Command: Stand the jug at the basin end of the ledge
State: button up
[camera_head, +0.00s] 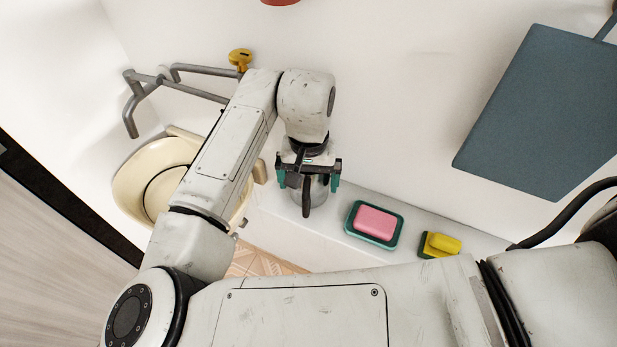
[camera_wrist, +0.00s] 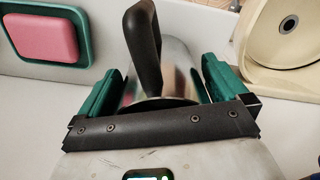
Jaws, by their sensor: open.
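The jug (camera_head: 318,190) is shiny metal with a black handle. It stands upright at the left end of the white ledge (camera_head: 412,216), just right of the cream basin (camera_head: 127,183). My gripper (camera_head: 308,178) is open, with its green fingers on either side of the jug. Part of the jug is hidden by my gripper, and my arm covers part of the basin.
A pink soap in a green dish (camera_head: 375,240) and a yellow and green sponge (camera_head: 440,245) lie right of the jug on the ledge. A blue-grey panel (camera_head: 540,115) is at upper right. Grey rails (camera_head: 150,85) and a yellow knob (camera_head: 240,58) are above the basin.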

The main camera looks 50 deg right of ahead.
notch_tip(320, 180, up, 8)
jog(key=shift+f+b, duration=0.25)
jog(key=shift+b, duration=0.1)
jog(key=shift+d, duration=0.1)
dwell(1.3)
